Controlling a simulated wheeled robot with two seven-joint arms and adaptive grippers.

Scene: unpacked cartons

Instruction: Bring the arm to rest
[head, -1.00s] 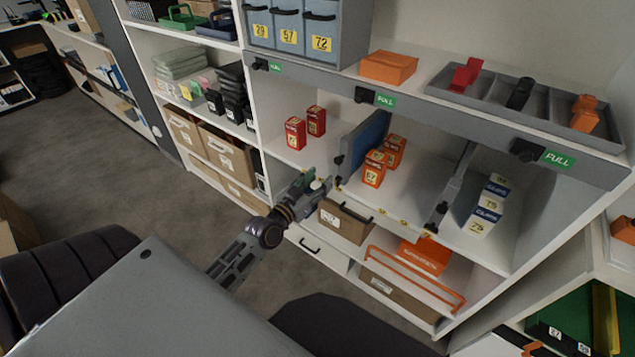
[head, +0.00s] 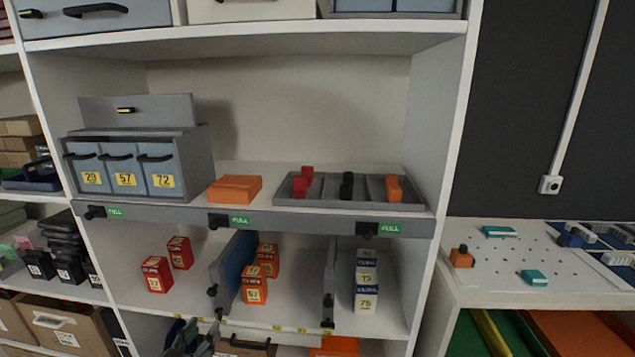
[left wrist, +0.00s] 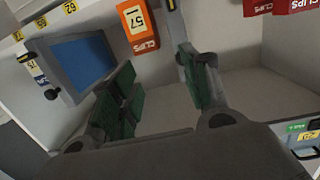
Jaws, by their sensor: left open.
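My left gripper (head: 190,338) shows at the bottom of the head view, in front of the lower edge of the shelf bay. In the left wrist view its two green-padded fingers (left wrist: 165,92) are apart with nothing between them. An orange clips box (left wrist: 138,27) marked 57 lies beyond the fingertips, and red clips boxes (left wrist: 262,6) show at the upper right. In the head view the red boxes (head: 157,274) stand in the left compartment and the orange boxes (head: 254,284) in the middle one. My right gripper is not in view.
Blue-and-white boxes (head: 366,287) stand in the right compartment. A grey divider (head: 329,290) separates it from the middle. Above are a blue drawer unit (head: 190,165), an orange box (head: 234,189) and a grey tray (head: 420,205). A white side table (head: 500,287) stands at the right.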

